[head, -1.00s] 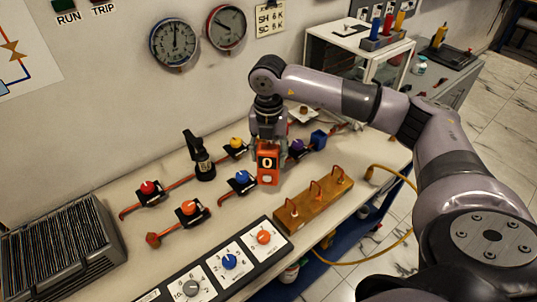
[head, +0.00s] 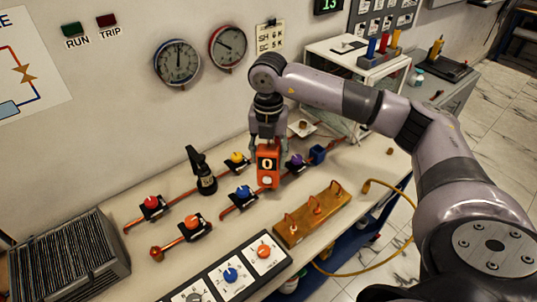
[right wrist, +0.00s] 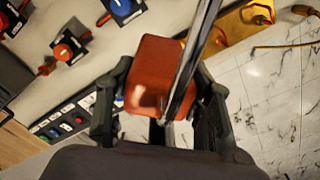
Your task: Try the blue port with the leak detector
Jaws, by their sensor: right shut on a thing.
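My right gripper (head: 268,148) is shut on the orange leak detector (head: 267,172), which reads 0, and holds it upright over the bench's pipe rows. In the right wrist view the detector (right wrist: 150,75) sits between the fingers, with a grey rod running across in front of its side. A blue-knobbed fitting (head: 243,192) lies just left of the detector in the head view; its blue knob also shows in the right wrist view (right wrist: 125,6). I cannot tell which is the port. My left gripper is out of view.
Red (head: 151,203), orange (head: 192,222), yellow (head: 237,158) and purple (head: 297,161) knobbed fittings stand around. A black bottle-like tool (head: 201,172) stands to the left. A wooden block with hooks (head: 310,218) and a dial panel (head: 232,272) lie in front.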

